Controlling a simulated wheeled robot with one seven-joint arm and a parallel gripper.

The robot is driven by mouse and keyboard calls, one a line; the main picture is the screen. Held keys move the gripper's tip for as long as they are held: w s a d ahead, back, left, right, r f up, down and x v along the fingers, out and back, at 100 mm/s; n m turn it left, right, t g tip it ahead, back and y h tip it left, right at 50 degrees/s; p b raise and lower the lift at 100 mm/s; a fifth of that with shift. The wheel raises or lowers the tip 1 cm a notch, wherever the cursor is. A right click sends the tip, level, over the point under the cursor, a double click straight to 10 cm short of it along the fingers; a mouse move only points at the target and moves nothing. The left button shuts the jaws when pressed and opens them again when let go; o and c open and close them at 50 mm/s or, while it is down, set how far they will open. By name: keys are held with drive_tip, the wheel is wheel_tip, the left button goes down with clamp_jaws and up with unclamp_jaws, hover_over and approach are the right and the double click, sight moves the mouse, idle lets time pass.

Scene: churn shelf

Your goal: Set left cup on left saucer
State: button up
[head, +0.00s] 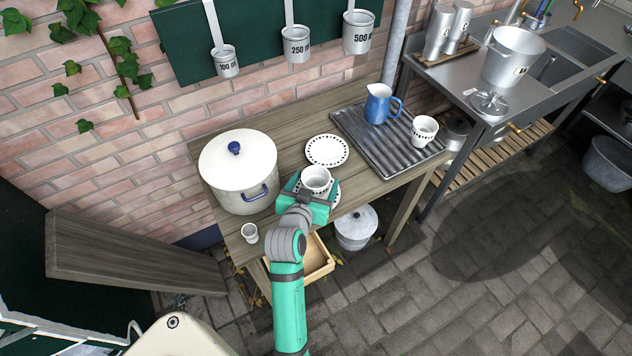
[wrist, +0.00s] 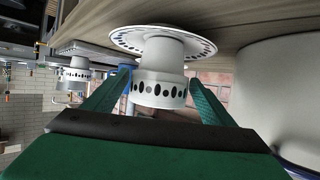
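A white cup (head: 316,178) with a dark dotted band stands upright at my gripper (head: 308,200), over the front part of the wooden table. In the wrist view the cup (wrist: 160,88) is between my two fingers (wrist: 160,92), close to both; I cannot tell whether they press on it. One dotted saucer (head: 327,150) lies bare behind the cup. A second saucer (head: 334,196) is partly hidden under my gripper. A saucer (wrist: 205,44) shows at the cup's base in the wrist view, which is upside down; contact is unclear. Another dotted cup (head: 424,131) stands on the right.
A large white lidded pot (head: 238,172) is close on the left, with a small white beaker (head: 250,232) in front. A blue jug (head: 379,104) stands on the ribbed drainboard (head: 372,143). Measuring cups hang above. Bare wood (head: 290,125) is free behind the saucers.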

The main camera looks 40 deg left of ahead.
drive_tip(key=shift+d+r, duration=0.15)
drive_tip(key=shift+r, duration=0.05)
drive_tip(key=v, duration=1.1)
drive_tip(key=shift+s, duration=0.2)
drive_tip(key=shift+d+r, duration=0.1)
drive_tip(key=shift+d, duration=0.1)
drive_tip(key=s+d+f+m+t+h, duration=0.1)
drive_tip(key=s+d+f, duration=0.25)
drive_tip(key=d, duration=0.35)
drive_tip(key=s+d+f+m, duration=0.1)
drive_tip(key=s+d+f, duration=0.1)
drive_tip(key=d+f, duration=0.3)
drive_tip(key=s+d+r+m+t+h, duration=0.2)
drive_tip(key=s+d+r+h, duration=0.1)
drive_tip(key=s+d, duration=1)
drive_tip(key=d+h, duration=0.1)
drive_tip(key=d, duration=0.2)
drive_tip(key=shift+s+d+m, duration=0.2)
drive_tip(key=shift+m, duration=0.2)
